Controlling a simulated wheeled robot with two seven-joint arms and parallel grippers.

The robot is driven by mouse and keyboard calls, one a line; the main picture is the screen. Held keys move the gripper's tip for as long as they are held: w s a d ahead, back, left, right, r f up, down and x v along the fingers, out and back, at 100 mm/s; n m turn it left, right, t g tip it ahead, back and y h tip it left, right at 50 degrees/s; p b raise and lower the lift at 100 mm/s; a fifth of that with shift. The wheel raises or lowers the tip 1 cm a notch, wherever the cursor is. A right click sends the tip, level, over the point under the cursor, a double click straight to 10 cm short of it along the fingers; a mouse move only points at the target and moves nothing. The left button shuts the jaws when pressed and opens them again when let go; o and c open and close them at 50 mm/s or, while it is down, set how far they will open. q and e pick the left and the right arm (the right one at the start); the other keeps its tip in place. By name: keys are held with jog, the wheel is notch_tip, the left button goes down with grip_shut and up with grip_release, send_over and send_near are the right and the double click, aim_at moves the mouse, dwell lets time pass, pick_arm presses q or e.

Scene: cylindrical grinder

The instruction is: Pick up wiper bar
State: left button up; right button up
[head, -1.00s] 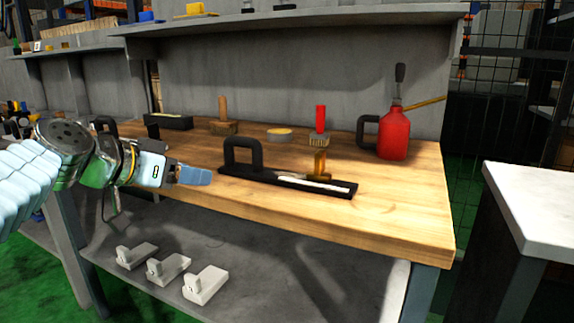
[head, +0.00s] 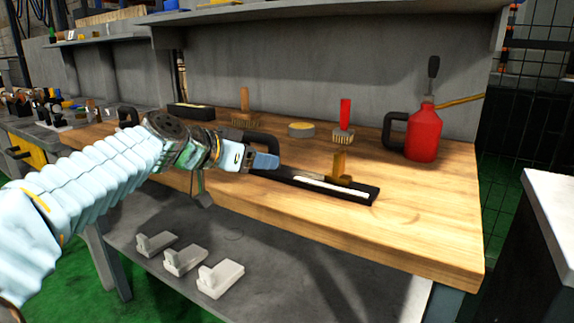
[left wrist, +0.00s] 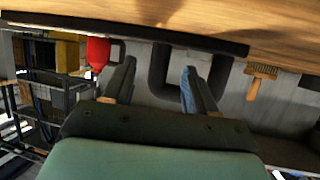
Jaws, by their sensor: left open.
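The gap to the handle is hard to judge. The jaws are empty. My right gripper is not in view.
On the wooden bench (head: 420,235) a red oil can (head: 423,135) stands at right. Grey blocks (head: 220,279) lie on the lower shelf. The bench's front right is clear.

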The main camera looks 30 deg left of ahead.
pick_arm(q)
jog(key=x, duration=0.3)
jog(key=shift+w, duration=0.2)
grip_shut()
